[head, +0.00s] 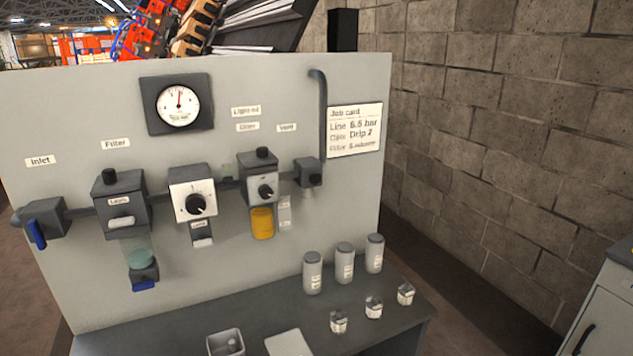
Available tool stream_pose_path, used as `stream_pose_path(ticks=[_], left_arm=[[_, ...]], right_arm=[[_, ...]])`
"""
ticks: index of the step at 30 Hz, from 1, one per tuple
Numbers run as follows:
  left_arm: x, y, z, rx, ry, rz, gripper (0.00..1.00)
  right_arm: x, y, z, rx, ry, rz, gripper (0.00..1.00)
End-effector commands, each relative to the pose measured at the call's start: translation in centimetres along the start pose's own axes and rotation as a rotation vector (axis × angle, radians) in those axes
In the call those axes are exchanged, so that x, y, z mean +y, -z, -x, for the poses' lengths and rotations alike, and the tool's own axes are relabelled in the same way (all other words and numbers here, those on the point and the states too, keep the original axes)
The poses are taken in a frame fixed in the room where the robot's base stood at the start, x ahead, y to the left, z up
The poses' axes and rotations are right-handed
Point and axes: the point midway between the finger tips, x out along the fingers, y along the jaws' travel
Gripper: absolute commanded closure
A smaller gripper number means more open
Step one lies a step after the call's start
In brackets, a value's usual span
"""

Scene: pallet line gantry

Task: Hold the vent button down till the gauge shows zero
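The round pressure gauge (178,105) sits in a dark square housing at the upper left of the grey panel. Its thin needle points about straight up, with red near it; the numbers are too small to read. The "Vent" label (287,127) is on the panel right of the middle. Below and right of it is a small dark vent block (308,171) with a dark round part on its face, joined to a pipe that rises above it. I cannot tell whether the button is pressed. Neither of my grippers is in view.
The panel (60,120) carries an inlet valve (42,218) with a blue handle, a filter (119,200), a regulator (193,192) and a lubricator (258,178). Canisters (344,262), small jars (373,307) and an open container (225,342) stand on the bench. A block wall is right.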

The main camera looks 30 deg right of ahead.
Motion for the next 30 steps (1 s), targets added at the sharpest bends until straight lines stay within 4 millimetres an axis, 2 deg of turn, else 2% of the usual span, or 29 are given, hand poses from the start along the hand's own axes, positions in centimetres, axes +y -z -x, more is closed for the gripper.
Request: stream_pose_path(ticks=[1, 9, 30], left_arm=[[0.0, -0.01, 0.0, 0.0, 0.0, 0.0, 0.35], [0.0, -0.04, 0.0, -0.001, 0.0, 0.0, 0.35], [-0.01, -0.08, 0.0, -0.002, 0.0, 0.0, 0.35]], right_arm=[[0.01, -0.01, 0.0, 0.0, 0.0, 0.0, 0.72], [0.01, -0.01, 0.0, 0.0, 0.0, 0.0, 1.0], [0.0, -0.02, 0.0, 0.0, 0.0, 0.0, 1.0]])
